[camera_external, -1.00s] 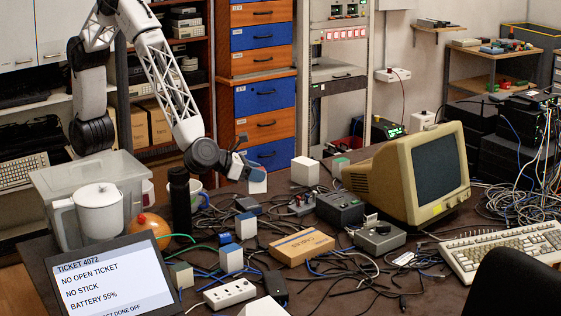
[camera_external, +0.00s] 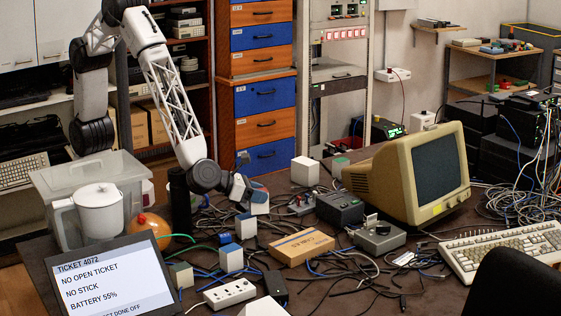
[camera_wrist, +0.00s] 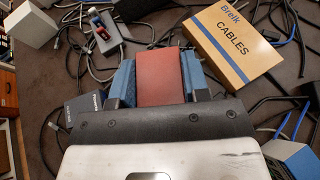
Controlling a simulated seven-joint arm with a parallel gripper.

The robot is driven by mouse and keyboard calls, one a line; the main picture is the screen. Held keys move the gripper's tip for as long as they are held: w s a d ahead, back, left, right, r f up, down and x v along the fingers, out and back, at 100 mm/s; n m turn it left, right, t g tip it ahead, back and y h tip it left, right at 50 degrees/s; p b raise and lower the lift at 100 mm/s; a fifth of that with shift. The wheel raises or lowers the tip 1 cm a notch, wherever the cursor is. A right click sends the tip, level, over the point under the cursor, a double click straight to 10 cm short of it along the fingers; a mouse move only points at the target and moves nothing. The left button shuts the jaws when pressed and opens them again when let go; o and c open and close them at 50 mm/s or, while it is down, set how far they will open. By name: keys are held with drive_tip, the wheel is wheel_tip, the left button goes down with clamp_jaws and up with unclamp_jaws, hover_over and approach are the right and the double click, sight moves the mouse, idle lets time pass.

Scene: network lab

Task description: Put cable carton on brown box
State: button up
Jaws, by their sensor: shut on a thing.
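The tan cable carton (camera_external: 303,246), marked "CABLES", lies flat on the dark table among cords. In the wrist view the carton (camera_wrist: 232,45) is at the upper right, apart from my gripper. My gripper (camera_external: 252,197) is low over the table, left of and behind the carton. In the wrist view my gripper (camera_wrist: 161,82) has its blue fingers on both sides of a red-brown block (camera_wrist: 161,78), shut on it. In the external view this block (camera_external: 260,208) shows a pale front, partly hidden by the gripper. I cannot tell which thing is the brown box.
Loose cords cover much of the table. A small white-and-blue box (camera_external: 231,258) and a power strip (camera_external: 229,293) lie in front. A grey device (camera_external: 379,237) and a monitor (camera_external: 415,180) stand right. A black bottle (camera_external: 180,200) stands left of my gripper.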

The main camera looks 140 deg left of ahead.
drive_tip(key=shift+w, duration=0.15)
drive_tip(key=w+a, duration=0.1)
drive_tip(key=w, duration=0.4)
drive_tip(key=w+a+f, duration=0.1)
drive_tip(key=w+a, duration=0.1)
drive_tip(key=w, duration=0.3)
drive_tip(key=w+a, duration=0.2)
drive_tip(key=w, duration=0.3)
drive_tip(key=shift+f, duration=0.2)
drive_tip(key=shift+f, duration=1.75)
drive_tip(key=shift+f, duration=0.1)
drive_tip(key=o, duration=1)
